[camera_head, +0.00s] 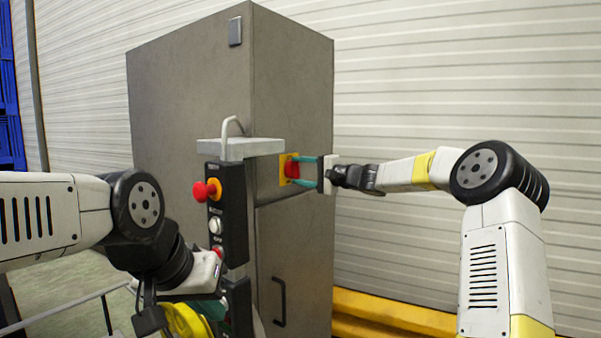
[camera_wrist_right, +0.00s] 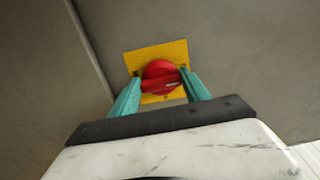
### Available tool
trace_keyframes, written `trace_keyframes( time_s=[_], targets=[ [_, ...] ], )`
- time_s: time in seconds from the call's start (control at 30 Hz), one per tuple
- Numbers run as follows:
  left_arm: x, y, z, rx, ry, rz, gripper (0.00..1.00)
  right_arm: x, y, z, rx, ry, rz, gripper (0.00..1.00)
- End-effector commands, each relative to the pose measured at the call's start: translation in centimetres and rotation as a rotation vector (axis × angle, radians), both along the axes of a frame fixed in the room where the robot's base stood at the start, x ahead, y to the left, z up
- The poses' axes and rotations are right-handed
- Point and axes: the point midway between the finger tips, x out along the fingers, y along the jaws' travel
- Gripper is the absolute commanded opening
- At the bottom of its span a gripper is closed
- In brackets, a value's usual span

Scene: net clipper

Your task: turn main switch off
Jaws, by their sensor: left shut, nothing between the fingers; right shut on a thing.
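The main switch is a red rotary knob (camera_head: 291,168) on a yellow square plate (camera_head: 283,180), mounted on the side of a tall grey cabinet. My right gripper (camera_head: 301,171) reaches it from the right, its teal fingers on either side of the knob and shut on it. In the right wrist view the red knob (camera_wrist_right: 160,77) sits between the teal fingertips, on the yellow plate (camera_wrist_right: 158,54). The handle bar lies nearly level in that view. My left gripper (camera_head: 208,318) is low at the left, near the control box; its fingers are mostly hidden.
The grey cabinet (camera_head: 190,95) fills the middle. A black control box (camera_head: 232,205) with a red knob and buttons hangs in front of it, beside my left arm. A cabinet handle (camera_head: 279,302) is below the switch. Yellow barriers (camera_head: 395,312) lie along the wall.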

Motion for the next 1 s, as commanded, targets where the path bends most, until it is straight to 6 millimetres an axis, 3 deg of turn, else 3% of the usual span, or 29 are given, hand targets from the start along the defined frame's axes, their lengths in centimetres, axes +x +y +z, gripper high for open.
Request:
trace_keyframes(
  time_s=[0.33, 0.37, 0.47, 0.8, 1.0],
  targets=[
    [0.0, 0.0, 0.0, 0.000, 0.000, 0.000, 0.00, 0.0, 0.0, -0.2, -0.006, -0.003, 0.001, 0.14],
    [0.0, 0.0, 0.0, 0.000, 0.000, 0.000, 0.00, 0.0, 0.0, -0.2, -0.006, -0.003, 0.001, 0.56],
    [0.0, 0.0, 0.0, 0.000, 0.000, 0.000, 0.00, 0.0, 0.0, -0.1, -0.005, -0.002, 0.001, 0.76],
    [0.0, 0.0, 0.0, 0.000, 0.000, 0.000, 0.00, -0.1, -0.2, -0.1, -0.004, -0.002, 0.000, 0.76],
    [0.0, 0.0, 0.0, 0.000, 0.000, 0.000, 0.00, -1.5, -2.4, -0.1, -0.005, -0.001, -0.004, 0.76]
  ],
)
